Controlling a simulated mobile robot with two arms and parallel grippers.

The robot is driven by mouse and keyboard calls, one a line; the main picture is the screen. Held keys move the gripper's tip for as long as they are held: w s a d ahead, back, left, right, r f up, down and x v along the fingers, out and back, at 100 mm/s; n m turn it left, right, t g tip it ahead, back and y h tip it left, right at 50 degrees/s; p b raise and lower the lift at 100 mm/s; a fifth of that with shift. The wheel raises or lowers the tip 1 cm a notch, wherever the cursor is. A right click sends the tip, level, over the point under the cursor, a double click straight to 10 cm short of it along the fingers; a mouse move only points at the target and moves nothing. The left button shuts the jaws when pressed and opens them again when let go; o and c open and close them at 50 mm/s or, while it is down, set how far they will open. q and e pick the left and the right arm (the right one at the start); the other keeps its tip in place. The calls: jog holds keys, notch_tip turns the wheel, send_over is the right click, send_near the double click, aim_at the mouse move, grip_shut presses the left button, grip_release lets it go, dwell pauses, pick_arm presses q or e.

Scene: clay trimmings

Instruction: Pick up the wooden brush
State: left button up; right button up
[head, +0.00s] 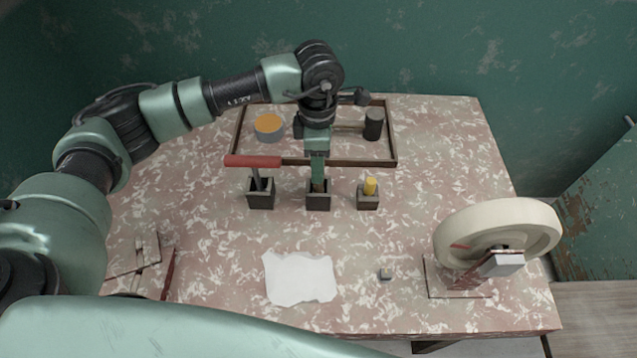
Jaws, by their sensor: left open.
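A brown, wooden-looking piece (319,186), which seems to be the wooden brush, stands upright in the middle dark holder (318,203). Most of it is hidden by my gripper and the holder walls. My left gripper (318,179) points down right over this holder, with its fingertips at the top of the brown piece. Its jaws are open, seen edge-on; I cannot tell whether they touch the piece. My right gripper is not in view.
Close by stand a left holder (261,201) with a red-handled tool (252,161) and a right holder (368,203) with a yellow piece (370,186). Behind is a tray (393,150) with a tin (269,127) and black-headed mallet (374,124). A pale wheel (462,222) stands right.

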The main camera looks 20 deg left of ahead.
pick_arm(q)
notch_tip(320, 180, down, 5)
jog(key=shift+d+r+b, duration=0.1)
jog(key=shift+b, duration=0.85)
jog(key=shift+c, duration=0.4)
grip_shut()
